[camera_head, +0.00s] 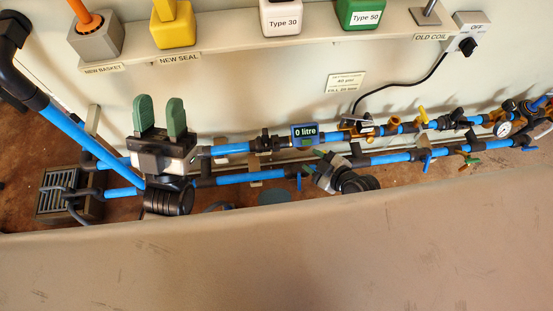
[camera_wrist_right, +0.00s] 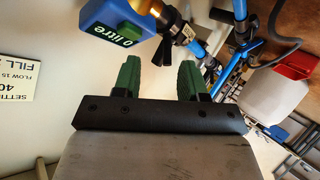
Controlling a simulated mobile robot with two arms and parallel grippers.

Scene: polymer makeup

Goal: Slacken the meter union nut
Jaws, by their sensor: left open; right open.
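The blue meter (camera_head: 305,134), its display reading "0 litre", sits in the upper blue pipe line. A dark fitting (camera_head: 264,142) is on the pipe just left of it; I cannot tell which fitting is the union nut. In the right wrist view the meter (camera_wrist_right: 112,22) is at the top, with a brass collar (camera_wrist_right: 150,8) and a black fitting (camera_wrist_right: 168,20) beside it. My right gripper (camera_head: 320,156) is just below the meter. Its green fingers are apart and empty (camera_wrist_right: 160,76), short of the fitting. My left gripper (camera_head: 160,117) is open and empty at left, fingers up.
A shelf above holds a grey block (camera_head: 95,36), a yellow block (camera_head: 173,30), a Type 30 box (camera_head: 281,17) and a Type 50 box (camera_head: 360,13). Valves and a gauge (camera_head: 503,129) line the pipes at right. A beige surface (camera_head: 280,255) fills the foreground.

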